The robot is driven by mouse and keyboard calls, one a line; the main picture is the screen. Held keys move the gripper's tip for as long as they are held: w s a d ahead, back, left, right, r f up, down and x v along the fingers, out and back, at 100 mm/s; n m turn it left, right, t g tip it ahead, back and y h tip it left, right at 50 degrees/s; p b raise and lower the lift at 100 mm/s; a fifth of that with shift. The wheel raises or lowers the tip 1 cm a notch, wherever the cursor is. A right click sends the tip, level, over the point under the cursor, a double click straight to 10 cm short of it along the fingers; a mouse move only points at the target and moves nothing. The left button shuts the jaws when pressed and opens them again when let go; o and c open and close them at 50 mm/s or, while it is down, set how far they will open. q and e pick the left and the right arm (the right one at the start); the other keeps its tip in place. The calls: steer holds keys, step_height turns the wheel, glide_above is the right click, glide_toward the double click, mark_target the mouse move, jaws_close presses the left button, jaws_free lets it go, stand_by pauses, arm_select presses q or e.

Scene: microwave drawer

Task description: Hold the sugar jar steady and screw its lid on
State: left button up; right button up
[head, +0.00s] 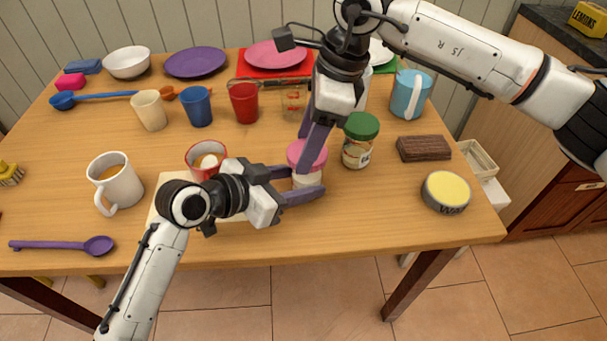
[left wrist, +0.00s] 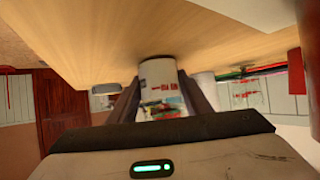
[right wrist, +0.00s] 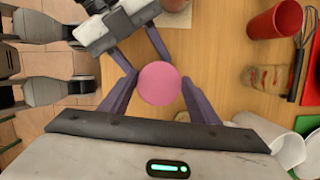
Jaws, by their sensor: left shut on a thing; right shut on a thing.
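The sugar jar (head: 308,180) stands upright near the table's front edge, a pale jar with a pink lid (head: 298,153) on top. My left gripper (head: 306,184) is shut around the jar's body from the left. In the left wrist view the jar (left wrist: 158,80) shows a printed label between the fingers. My right gripper (head: 314,148) comes from above and is shut on the lid. In the right wrist view the round lid (right wrist: 160,83) lies between both fingertips and hides the jar below. How far the lid is turned on cannot be told.
A green-lidded jar (head: 360,141) stands close to the right of the sugar jar. A red-rimmed cup (head: 204,158) stands behind my left gripper. A white mug (head: 115,183) is at left; a yellow-topped tin (head: 446,192) and brown block (head: 424,148) are at right. Cups stand behind.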

steer(key=m, duration=0.3)
steer(key=shift+s+t, duration=0.3)
steer(key=shift+t, duration=0.1)
steer(key=m+t, duration=0.1)
steer(key=m, duration=0.3)
steer(key=shift+a+h, duration=0.1)
steer(key=shift+h, duration=0.3)
steer(key=m, duration=0.3)
steer(key=m+h, duration=0.1)
steer(key=m, duration=0.2)
steer(key=shift+m+t+h, duration=0.3)
steer(key=shift+m+t, duration=0.1)
steer(key=o, duration=1)
steer(key=shift+w, duration=0.1)
